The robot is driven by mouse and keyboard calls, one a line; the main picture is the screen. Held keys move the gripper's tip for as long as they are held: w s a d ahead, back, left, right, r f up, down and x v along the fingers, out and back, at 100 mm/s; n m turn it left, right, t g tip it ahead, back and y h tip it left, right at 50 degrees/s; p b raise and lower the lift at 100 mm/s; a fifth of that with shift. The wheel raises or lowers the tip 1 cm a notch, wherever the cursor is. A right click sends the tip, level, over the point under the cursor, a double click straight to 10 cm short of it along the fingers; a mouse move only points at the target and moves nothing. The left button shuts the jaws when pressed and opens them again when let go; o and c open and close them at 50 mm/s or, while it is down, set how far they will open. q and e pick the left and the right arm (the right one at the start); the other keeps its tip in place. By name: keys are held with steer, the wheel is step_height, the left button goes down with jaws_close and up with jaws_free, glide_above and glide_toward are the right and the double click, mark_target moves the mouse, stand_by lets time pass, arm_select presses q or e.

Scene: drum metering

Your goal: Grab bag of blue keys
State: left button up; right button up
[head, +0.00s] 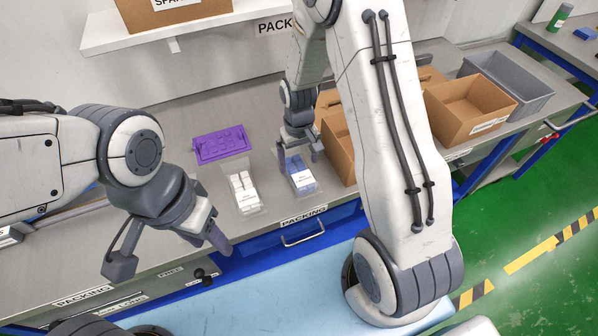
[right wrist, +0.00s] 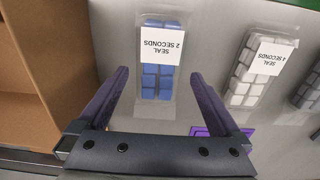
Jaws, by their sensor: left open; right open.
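The bag of blue keys (head: 300,176) is a clear bag lying on the grey bench, with a white label over its blue keys. In the right wrist view the bag (right wrist: 158,80) lies ahead of my right gripper (right wrist: 158,78), between the lines of its two open fingers, and its label reads "SEAL 2 SECONDS". In the head view my right gripper (head: 299,152) is at the far end of this bag. Whether the fingers touch the bag or bench, I cannot tell. My left gripper (head: 170,250) is open and empty, above the bench's front edge on the left.
A bag of white keys (head: 243,188) lies left of the blue one, labelled "SEAL 4 SECONDS". A purple tray (head: 222,145) sits behind it. Cardboard boxes (head: 338,140) stand close on the right, with a grey bin (head: 508,78) further right. A blue drawer (head: 290,236) is below.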

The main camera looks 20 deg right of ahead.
mark_target(299, 170)
steer(key=shift+f, duration=0.4)
step_height(299, 170, down, 4)
steer(key=shift+w+f+p, duration=0.1)
steer(key=shift+w+p, duration=0.05)
steer(key=shift+p, duration=0.65)
steer(key=c, duration=1.3)
